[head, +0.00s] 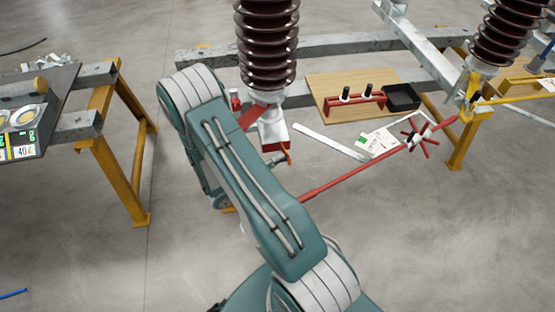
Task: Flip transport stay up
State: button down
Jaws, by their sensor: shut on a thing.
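The transport stay appears to be the long thin red rod (350,177). It runs slantwise from the foot of the right insulator down to the left, and its lower left end is hidden behind my arm. A red star-shaped handwheel (418,138) sits on it near its upper right end. My teal arm crosses the middle of the head view and bends back down behind itself. My gripper's fingers are hidden behind the arm, so I cannot see their hold on the rod.
Brown insulators (268,45) stand on grey steel beams (335,45) with yellow legs (122,180). A wooden board (322,92) carries a red rack and a black tray (402,97). A left-hand bench (62,90) holds parts. The floor at lower right is clear.

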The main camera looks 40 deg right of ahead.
jog(key=c, duration=0.6)
grip_release()
jog(key=shift+c, duration=0.2)
notch_tip(320, 180, up, 9)
jog(key=shift+a, duration=0.1)
jog(key=shift+a+r, duration=0.15)
jog(key=shift+r, duration=0.3)
jog(key=shift+d, duration=0.3)
